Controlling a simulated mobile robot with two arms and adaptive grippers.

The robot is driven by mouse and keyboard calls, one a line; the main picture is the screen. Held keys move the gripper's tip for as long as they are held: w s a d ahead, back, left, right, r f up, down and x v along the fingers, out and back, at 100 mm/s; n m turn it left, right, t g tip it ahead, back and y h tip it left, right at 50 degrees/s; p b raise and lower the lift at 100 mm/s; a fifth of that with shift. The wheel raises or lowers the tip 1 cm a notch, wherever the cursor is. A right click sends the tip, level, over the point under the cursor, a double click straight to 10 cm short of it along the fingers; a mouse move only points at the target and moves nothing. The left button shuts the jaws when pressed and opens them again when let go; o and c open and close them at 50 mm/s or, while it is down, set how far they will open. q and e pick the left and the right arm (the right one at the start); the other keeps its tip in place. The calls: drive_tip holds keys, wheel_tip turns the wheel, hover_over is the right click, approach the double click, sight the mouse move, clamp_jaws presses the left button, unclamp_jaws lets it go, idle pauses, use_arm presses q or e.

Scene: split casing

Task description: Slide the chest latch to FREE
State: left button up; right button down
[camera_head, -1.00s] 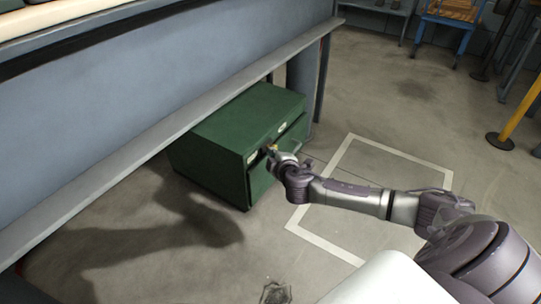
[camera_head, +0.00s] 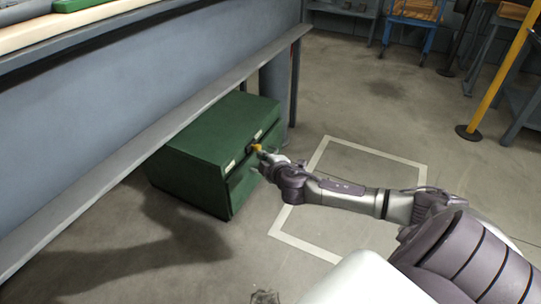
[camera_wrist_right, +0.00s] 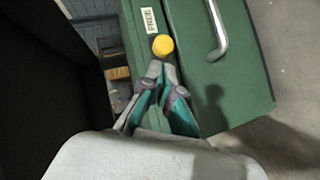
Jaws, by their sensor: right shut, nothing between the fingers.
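The green chest (camera_head: 190,165) stands on the floor, partly under the workbench. Its front faces right in the head view. The latch shows as a round yellow knob (camera_wrist_right: 162,45) in the right wrist view, close to a white FREE label (camera_wrist_right: 150,20). The knob also shows in the head view (camera_head: 256,148). My right gripper (camera_wrist_right: 163,68) is shut and empty, its fingertips just below the knob in the wrist view; I cannot tell whether they touch it.
A metal handle (camera_wrist_right: 219,38) sits on the chest front beside the latch. The grey workbench (camera_head: 130,90) overhangs the chest. A white floor outline (camera_head: 370,150) lies to the right. A yellow post (camera_head: 497,78) stands at the far right.

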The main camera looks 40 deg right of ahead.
drive_tip(key=v, duration=0.7)
drive_tip(key=shift+s, duration=0.3)
